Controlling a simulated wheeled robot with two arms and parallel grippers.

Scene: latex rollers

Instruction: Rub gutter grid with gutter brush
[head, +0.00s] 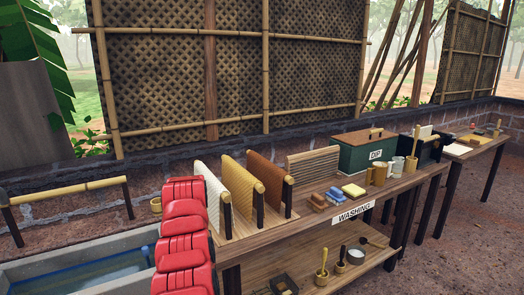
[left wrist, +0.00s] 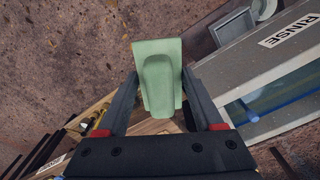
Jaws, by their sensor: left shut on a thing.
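In the left wrist view my left gripper (left wrist: 161,76) is shut on a pale green block with a raised ridge (left wrist: 158,62). I cannot tell whether this block is the gutter brush; no bristles show. In the head view two upright wooden-handled brushes (head: 322,268) stand on the lower shelf of the washing table. A dark open tray (head: 284,284) lies beside them; I cannot tell whether it is the gutter grid. My left gripper and the green block are out of the head view. My right gripper shows in neither view.
A water trough (head: 75,270) stands at the left; a RINSE trough (left wrist: 262,72) shows in the left wrist view. My red arm crosses in front of the table's left end.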

